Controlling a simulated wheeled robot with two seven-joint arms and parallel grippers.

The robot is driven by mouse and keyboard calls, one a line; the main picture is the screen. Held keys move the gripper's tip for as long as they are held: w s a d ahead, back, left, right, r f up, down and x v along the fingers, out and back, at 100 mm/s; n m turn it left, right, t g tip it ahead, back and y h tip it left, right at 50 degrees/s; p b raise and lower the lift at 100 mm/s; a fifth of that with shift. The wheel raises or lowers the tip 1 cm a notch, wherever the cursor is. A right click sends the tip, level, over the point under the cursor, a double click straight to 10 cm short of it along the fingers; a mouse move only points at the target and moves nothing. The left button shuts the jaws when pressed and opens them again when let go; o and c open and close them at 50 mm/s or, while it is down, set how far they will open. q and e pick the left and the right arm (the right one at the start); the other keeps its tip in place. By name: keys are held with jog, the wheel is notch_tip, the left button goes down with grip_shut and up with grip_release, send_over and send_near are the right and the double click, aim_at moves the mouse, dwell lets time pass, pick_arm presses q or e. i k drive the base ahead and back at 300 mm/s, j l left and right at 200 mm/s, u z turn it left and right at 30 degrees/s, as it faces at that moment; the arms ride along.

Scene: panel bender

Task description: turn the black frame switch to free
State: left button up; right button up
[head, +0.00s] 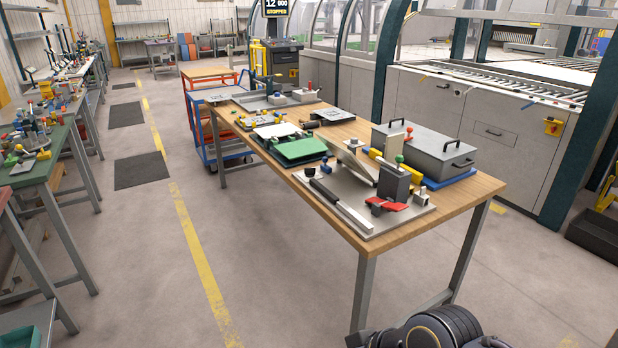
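I cannot tell for sure which item is the black frame switch; no free marking is readable from here. On the near end of the wooden table, a grey fixture plate (346,219) bears a dark grey upright block (394,188), a red lever-like part (386,205), a green knob (399,159) and a tilted pale plate (357,160). A black-framed flat item (330,116) lies farther back on the table. Neither gripper shows; only a dark, rounded part of my own arm is at the bottom edge, apart from the table.
The wooden table (460,203) also bears a grey lidded box (424,148) with black handles and a green tray (302,150). The machine with a yellow-and-red switch (552,126) stands behind right. A blue cart (206,143) is beyond the table.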

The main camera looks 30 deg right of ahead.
aim_at(310, 172)
jog(key=i+z, duration=0.25)
jog(key=z, duration=0.2)
jog(key=i+j+z, duration=0.1)
jog(key=i+z, duration=0.15)
jog(key=z, duration=0.2)
jog(key=i+j+z, duration=0.45)
jog(key=i+j, duration=1.1)
jog(key=i, duration=0.3)
jog(key=i+j, duration=0.15)
jog(key=i, duration=0.25)
